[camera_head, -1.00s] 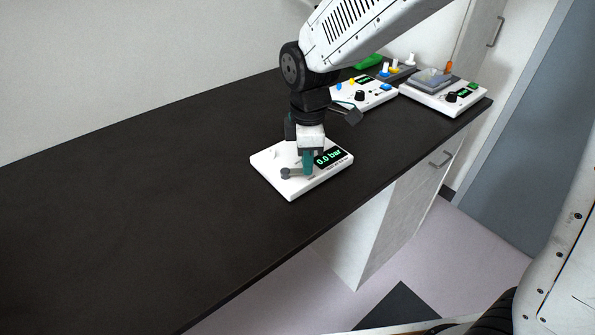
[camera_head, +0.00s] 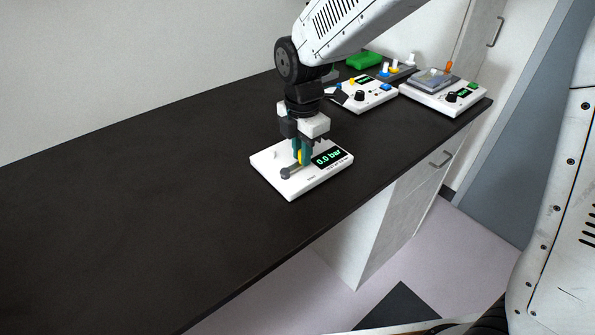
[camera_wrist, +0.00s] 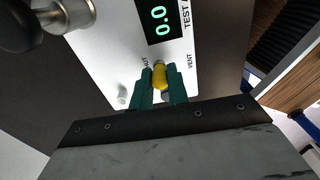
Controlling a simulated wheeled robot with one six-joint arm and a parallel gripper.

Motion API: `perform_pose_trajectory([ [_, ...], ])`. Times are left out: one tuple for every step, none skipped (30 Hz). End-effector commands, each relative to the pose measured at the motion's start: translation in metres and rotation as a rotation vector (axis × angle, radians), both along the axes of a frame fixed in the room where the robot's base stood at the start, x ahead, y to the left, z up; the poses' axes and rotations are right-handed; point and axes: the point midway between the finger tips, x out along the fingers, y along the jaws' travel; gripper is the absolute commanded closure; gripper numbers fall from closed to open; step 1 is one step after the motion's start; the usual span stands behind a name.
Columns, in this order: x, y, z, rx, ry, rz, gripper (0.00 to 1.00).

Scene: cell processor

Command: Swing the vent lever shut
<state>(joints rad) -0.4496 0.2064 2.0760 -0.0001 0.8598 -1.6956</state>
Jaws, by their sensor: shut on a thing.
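A white test panel (camera_head: 268,165) with a green "0.0 bar" display lies on the dark bench. It fills the top of the wrist view (camera_wrist: 110,60). My gripper (camera_head: 301,160) points down over the panel. Its teal fingers (camera_wrist: 160,84) are shut on the yellow handle, one on each side. The handle stands between the partly hidden "SHUT" label and the "VENT" label, nearer "SHUT".
A small white peg (camera_head: 274,153) stands on the panel's left part. A metal fitting with a black end (camera_wrist: 65,15) shows at the wrist view's upper left. Two more white devices (camera_head: 372,101) (camera_head: 455,104) and a green block (camera_head: 364,60) stand farther back. The bench's left side is clear.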

Motion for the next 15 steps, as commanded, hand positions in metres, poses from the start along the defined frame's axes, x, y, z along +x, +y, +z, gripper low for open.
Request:
perform_pose_trajectory([
  [0.0007, 0.0008, 0.0009, 0.002, -0.002, 0.002, 1.00],
  [0.0006, 0.0009, 0.0009, 0.002, -0.002, 0.001, 1.00],
  [0.0007, 0.0008, 0.0009, 0.002, -0.002, 0.000, 1.00],
  [0.0006, 0.0007, 0.0009, 0.002, -0.002, 0.000, 1.00],
  [0.0006, 0.0007, 0.0009, 0.002, -0.002, 0.000, 0.81],
  [0.0006, 0.0007, 0.0009, 0.002, -0.002, -0.001, 0.70],
  [0.0006, 0.0006, 0.0008, 0.002, -0.003, -0.001, 0.62],
  [0.0005, 0.0005, 0.0008, 0.002, -0.003, -0.001, 0.62],
  [0.0005, 0.0003, 0.0007, 0.002, -0.003, -0.001, 0.62],
  [0.0005, 0.0002, 0.0006, 0.001, -0.002, -0.002, 0.62],
  [0.0004, 0.0000, 0.0006, 0.001, -0.002, -0.002, 0.62],
  [0.0004, 0.0000, 0.0005, 0.001, -0.002, -0.002, 0.62],
  [0.0004, -0.0001, 0.0004, 0.001, -0.002, -0.002, 0.62],
  [0.0003, -0.0001, 0.0004, 0.001, -0.002, -0.002, 0.62],
  [0.0004, -0.0002, 0.0008, 0.001, -0.002, -0.002, 0.62],
])
